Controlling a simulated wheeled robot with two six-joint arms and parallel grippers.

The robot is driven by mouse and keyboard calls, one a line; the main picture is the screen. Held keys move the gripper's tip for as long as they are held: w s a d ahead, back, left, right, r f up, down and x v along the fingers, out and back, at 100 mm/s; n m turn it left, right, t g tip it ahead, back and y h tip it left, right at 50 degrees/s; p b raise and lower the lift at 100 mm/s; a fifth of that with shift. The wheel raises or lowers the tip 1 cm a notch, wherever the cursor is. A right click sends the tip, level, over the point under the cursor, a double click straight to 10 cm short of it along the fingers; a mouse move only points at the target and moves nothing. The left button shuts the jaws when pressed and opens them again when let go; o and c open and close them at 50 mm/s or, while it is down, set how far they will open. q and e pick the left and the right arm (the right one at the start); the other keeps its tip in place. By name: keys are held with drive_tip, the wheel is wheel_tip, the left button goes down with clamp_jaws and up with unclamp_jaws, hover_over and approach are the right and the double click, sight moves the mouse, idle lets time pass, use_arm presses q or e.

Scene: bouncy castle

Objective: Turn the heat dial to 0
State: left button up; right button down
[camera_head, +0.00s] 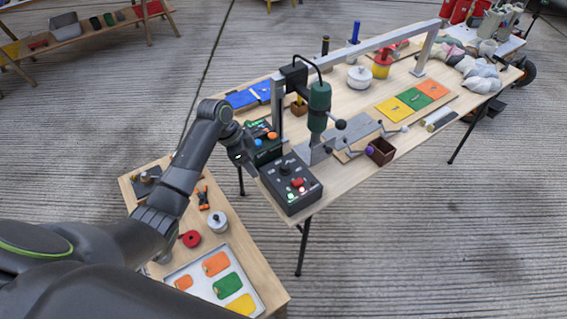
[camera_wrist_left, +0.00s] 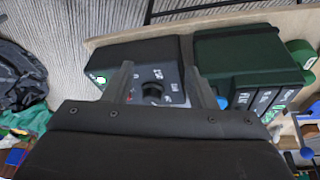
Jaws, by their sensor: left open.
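A black control box (camera_head: 288,199) stands at the near left corner of the larger table, with a black heat dial (camera_head: 284,169), a red switch and small lights. The box (camera_wrist_left: 133,52) and dial (camera_wrist_left: 153,91) also show in the left wrist view. White marks surround the dial, but its setting is too small to read. My left gripper (camera_head: 243,154) is open, beside the green and black box. In the left wrist view its two fingers (camera_wrist_left: 158,87) appear on either side of the dial; contact cannot be made out. My right gripper is not in view.
A green and black box (camera_head: 262,146) stands close behind the control box, also in the left wrist view (camera_wrist_left: 247,58). A green-bodied drill press (camera_head: 318,105) rises just beyond. A lower table (camera_head: 240,240) with a tray stands at the near left.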

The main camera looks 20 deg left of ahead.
sight(284, 165)
use_arm(q)
drive_tip(key=w+d+r+m+h, duration=0.1)
drive_tip(key=w+r+m, duration=0.15)
drive_tip(key=r, duration=0.45)
drive_tip(key=w+d+r+m, duration=0.1)
drive_tip(key=r+m, duration=0.2)
drive_tip(key=r, duration=0.4)
drive_tip(key=shift+g, duration=0.4)
drive_tip(key=x, duration=0.8)
drive_tip(key=p+x, duration=0.1)
drive_tip(key=x, duration=0.8)
drive_tip(key=shift+w+a+f+p, duration=0.1)
drive_tip(key=shift+a+f+p, duration=0.1)
drive_tip(key=shift+f+p, duration=0.1)
drive_tip(key=shift+r, duration=0.1)
drive_tip(key=c, duration=1)
drive_tip(key=shift+o, duration=0.2)
